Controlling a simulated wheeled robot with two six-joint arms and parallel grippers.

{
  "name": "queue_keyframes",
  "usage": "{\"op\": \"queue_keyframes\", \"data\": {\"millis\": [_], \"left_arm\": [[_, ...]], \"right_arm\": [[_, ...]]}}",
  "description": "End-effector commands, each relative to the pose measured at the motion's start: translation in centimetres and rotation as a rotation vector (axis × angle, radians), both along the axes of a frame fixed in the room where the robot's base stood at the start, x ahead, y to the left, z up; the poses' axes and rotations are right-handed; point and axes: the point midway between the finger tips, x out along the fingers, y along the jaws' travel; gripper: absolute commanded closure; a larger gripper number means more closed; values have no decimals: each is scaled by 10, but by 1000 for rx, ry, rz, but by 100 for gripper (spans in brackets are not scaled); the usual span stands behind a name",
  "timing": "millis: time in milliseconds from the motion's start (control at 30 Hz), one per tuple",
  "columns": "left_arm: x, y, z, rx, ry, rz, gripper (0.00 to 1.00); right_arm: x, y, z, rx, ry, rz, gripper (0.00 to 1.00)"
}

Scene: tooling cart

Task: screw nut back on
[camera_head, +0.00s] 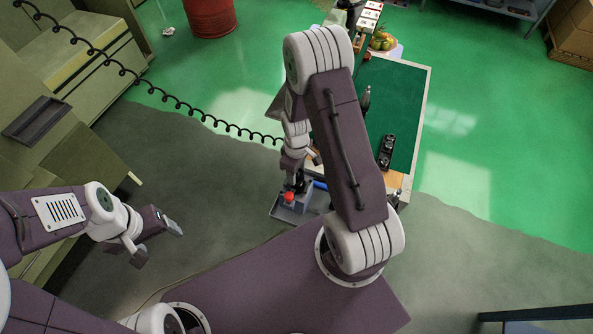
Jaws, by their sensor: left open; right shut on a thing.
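A red round piece (289,197) shows on the fixture, just below and left of the fingers. I cannot tell a nut or a thread apart here. My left gripper (157,243) is open and empty, out to the left over the bare floor, well apart from the cart. My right arm covers part of the cart.
Fruit (382,41) sits at the cart's far end. A coiled black cable (180,103) runs from the green machine (60,60) towards the cart. A red drum (211,15) stands behind.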

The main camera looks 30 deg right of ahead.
Motion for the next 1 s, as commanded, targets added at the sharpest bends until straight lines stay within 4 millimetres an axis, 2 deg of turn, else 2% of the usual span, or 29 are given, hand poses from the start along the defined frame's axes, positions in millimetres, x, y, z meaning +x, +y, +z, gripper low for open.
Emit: {"op": "queue_keyframes", "data": {"millis": [167, 233, 400, 500, 833, 1000], "left_arm": [[0, 0, 0, 0, 0, 0, 28], [0, 0, 1, 0, 0, 0, 28], [0, 0, 3, 0, 0, 0, 28], [0, 0, 3, 0, 0, 0, 28], [0, 0, 4, 0, 0, 0, 28], [0, 0, 6, 0, 0, 0, 28]], "right_arm": [[0, 0, 0, 0, -1, 0, 100], [0, 0, 0, 0, -1, -50, 100], [0, 0, 0, 0, -2, -376, 100], [1, 0, 0, 0, -2, -495, 100], [1, 0, 0, 0, -2, -561, 100], [0, 0, 0, 1, -2, -882, 100]]}}
